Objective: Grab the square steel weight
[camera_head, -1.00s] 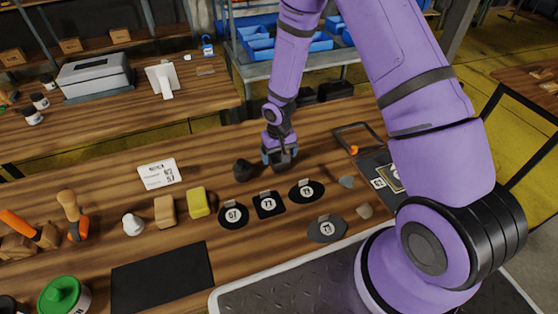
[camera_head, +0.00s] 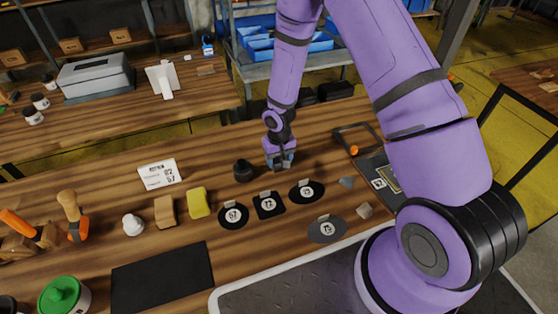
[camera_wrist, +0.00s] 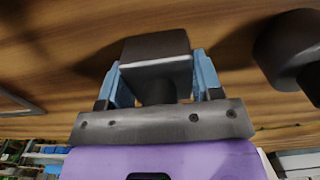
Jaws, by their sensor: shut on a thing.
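The square steel weight (camera_wrist: 156,50) is a dark grey block with a narrower round neck below it in the wrist view. My gripper (camera_wrist: 155,85) has its blue fingers on either side of this weight and is shut on it. In the head view, my gripper (camera_head: 281,160) is over the wooden bench, behind the row of dark numbered patches, and mostly hides the weight. Whether the weight touches the bench is hard to tell.
A dark round weight (camera_head: 243,170) stands close to the left of my gripper; it also shows in the wrist view (camera_wrist: 290,50). Dark numbered patches (camera_head: 268,205) lie in front. A yellow block (camera_head: 199,202) and tan block (camera_head: 165,211) are left. A black-framed tray (camera_head: 380,170) lies right.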

